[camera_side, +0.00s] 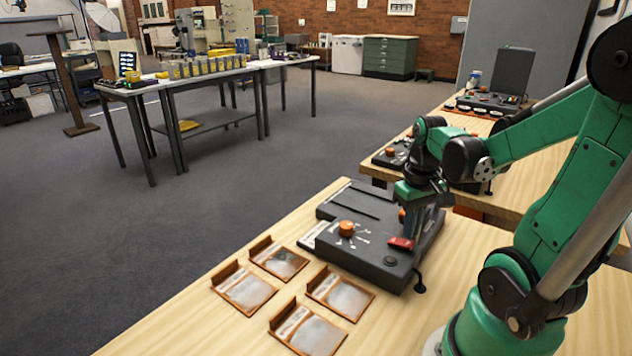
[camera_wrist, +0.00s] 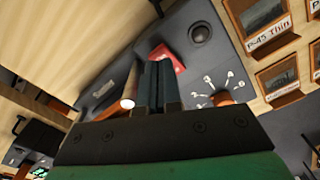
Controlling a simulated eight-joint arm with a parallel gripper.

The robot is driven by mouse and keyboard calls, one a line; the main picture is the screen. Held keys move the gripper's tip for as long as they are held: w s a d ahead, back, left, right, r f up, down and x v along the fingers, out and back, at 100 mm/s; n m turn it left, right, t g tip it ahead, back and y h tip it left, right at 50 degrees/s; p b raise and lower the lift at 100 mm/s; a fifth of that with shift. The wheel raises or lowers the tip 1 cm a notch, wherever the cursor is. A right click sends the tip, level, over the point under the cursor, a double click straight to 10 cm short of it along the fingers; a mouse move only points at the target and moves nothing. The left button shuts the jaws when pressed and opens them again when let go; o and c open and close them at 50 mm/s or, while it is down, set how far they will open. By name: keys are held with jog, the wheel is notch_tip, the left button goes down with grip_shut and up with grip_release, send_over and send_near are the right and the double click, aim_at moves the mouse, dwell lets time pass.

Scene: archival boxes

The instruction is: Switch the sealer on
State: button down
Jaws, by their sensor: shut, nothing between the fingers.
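The sealer (camera_side: 365,262) is a dark grey machine on the wooden bench. An orange knob (camera_side: 346,228) with pale marks around it is on its top. A red switch (camera_side: 401,243) is near its right side, and a round black button (camera_side: 390,261) is in front of that. My gripper (camera_side: 411,234) is shut and empty, pointing down over the sealer, very close to the red switch. In the wrist view the fingertips (camera_wrist: 158,66) overlap the red switch (camera_wrist: 172,57), partly hiding it. I cannot tell whether they touch it, or which way it is tipped.
Several brown trays with labelled clear packets (camera_side: 280,259) lie left and in front of the sealer. A second orange part (camera_wrist: 127,103) on the sealer is beside my fingers. Another bench (camera_side: 520,185) with similar equipment stands behind. Bare wood (camera_side: 200,325) is at the front left.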

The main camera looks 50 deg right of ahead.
aim_at(408, 243)
jog(key=shift+f, duration=1.05)
dwell(0.4)
jog(key=shift+r, duration=3.55)
jog(key=w+a+n+t, duration=0.3)
jog(key=w+a, duration=0.1)
jog(key=a, duration=0.4)
jog(key=w+a+r+n+t, duration=0.1)
jog(key=w+a+n+t, duration=0.2)
jog(key=a, duration=0.4)
jog(key=shift+w+a+t, duration=0.35)
jog(key=shift+w+t, duration=0.25)
jog(key=shift+w, duration=0.65)
